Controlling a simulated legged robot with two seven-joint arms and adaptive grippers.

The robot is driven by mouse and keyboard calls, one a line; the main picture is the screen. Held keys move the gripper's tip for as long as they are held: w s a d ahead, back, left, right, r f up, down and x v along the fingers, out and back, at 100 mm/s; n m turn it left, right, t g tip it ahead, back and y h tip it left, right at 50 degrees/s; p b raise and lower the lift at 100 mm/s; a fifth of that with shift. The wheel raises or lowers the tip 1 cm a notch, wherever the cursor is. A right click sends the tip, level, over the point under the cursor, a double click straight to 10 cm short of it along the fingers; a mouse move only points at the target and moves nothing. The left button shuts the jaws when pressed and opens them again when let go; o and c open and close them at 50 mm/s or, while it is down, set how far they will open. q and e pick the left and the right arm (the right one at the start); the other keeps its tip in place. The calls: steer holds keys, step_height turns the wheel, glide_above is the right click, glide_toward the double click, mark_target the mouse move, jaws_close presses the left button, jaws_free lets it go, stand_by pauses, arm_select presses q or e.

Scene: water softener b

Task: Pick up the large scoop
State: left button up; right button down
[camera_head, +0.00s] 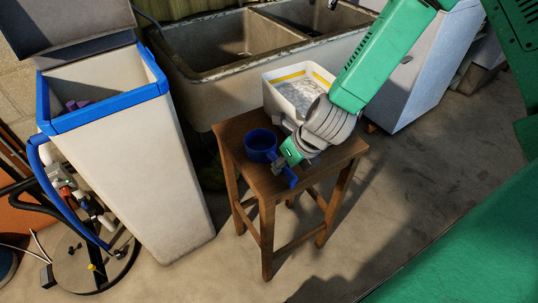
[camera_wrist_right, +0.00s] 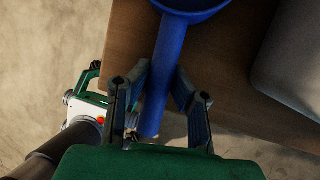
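The large scoop (camera_head: 262,146) is a blue round cup with a handle, lying on the wooden stool (camera_head: 238,128). Its handle (camera_head: 290,178) sticks out past the stool's front edge. In the right wrist view the blue handle (camera_wrist_right: 166,70) runs down from the cup (camera_wrist_right: 190,5). My right gripper (camera_wrist_right: 162,70) is around the handle with one finger on each side. The fingers look apart; I cannot tell whether they touch it. In the head view the right gripper (camera_head: 284,168) is at the handle. A green and white part (camera_wrist_right: 88,105) looks like my left gripper; its fingers are unclear.
A white tub (camera_head: 295,112) with pale granules stands on the stool behind my right wrist. A tall cream tank (camera_head: 150,160) with a blue rim stands left, its lid open. A stone double sink (camera_head: 225,85) is behind. Floor right of the stool is clear.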

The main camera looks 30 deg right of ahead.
steer(key=shift+d+f, duration=0.1)
steer(key=shift+d, duration=0.4)
steer(key=shift+d+r, duration=0.2)
step_height(320, 180, up, 3)
steer(key=shift+w+d+f+p, duration=0.1)
steer(key=shift+d+p, duration=0.05)
steer(key=shift+p, duration=0.45)
steer(key=r+p, duration=0.1)
steer(key=r, duration=0.2)
steer(key=a+r, duration=0.1)
steer(key=r, duration=0.2)
steer(key=shift+a+r+p, duration=0.2)
steer(key=shift+r+p, duration=0.2)
arm_select(q)
steer(key=shift+d+r, duration=0.3)
steer(key=shift+r, duration=0.55)
steer(key=shift+d+r, duration=0.25)
steer(key=shift+r, duration=0.55)
arm_select(e)
steer(key=shift+d+f, duration=0.1)
steer(key=shift+d, duration=0.45)
